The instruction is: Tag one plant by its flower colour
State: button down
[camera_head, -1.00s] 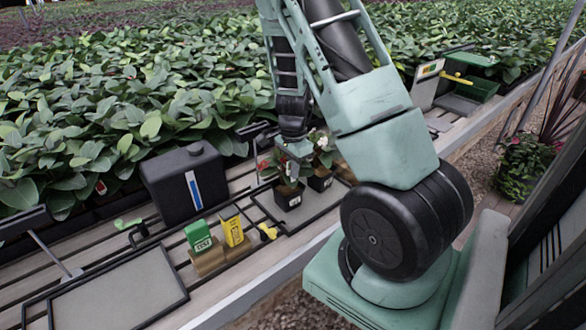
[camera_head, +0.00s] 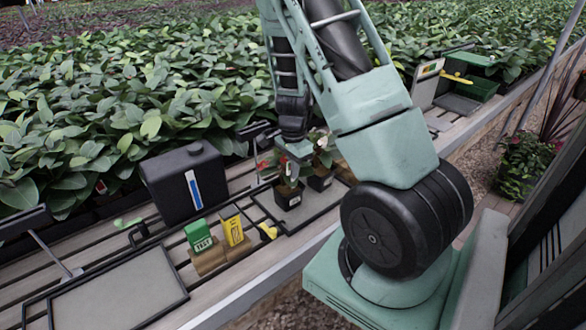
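Two small potted plants in black pots stand on a grey tray (camera_head: 318,208) on the bench. The left plant (camera_head: 289,192) shows some red and has a white label on its pot. The right plant (camera_head: 321,178) has pale blooms. A green tag (camera_head: 199,236) and a yellow tag (camera_head: 234,227) stand upright in a wooden holder (camera_head: 208,262) left of the tray. My gripper (camera_head: 293,160) points down just above and at the plants. Its fingers are partly hidden by leaves and my arm, so its opening and any contact are unclear.
A black box-like canister (camera_head: 187,181) with a blue-white stripe stands behind the holder. An empty black-framed tray (camera_head: 118,291) lies at the front left. A green bin (camera_head: 470,82) is at the back right. Dense foliage (camera_head: 120,90) borders the bench's rear.

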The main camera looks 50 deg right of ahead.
aim_at(293, 182)
jog(key=shift+f+b, duration=1.2)
jog(key=shift+f, duration=0.6)
jog(key=shift+f, duration=0.15)
jog(key=shift+f+b, duration=0.7)
jog(key=shift+s+a+f+b, duration=0.1)
jog(key=shift+s+f+b, duration=0.05)
jog(key=shift+f+b, duration=0.3)
jog(key=shift+s+a+f+b, duration=0.1)
jog(key=shift+f+b, duration=0.2)
jog(key=shift+f, duration=0.15)
jog(key=shift+w+d+f, duration=0.1)
jog(key=shift+w+f, duration=0.1)
jog(key=shift+f, duration=0.1)
jog(key=shift+s, duration=0.1)
jog(key=c, duration=1.7)
grip_release()
jog(key=shift+o, duration=0.8)
jog(key=r, duration=0.6)
jog(key=r+p, duration=0.1)
jog(key=r, duration=0.5)
jog(key=r+p, duration=0.1)
jog(key=r, duration=0.5)
jog(key=shift+w+r, duration=0.15)
jog(key=shift+w, duration=0.1)
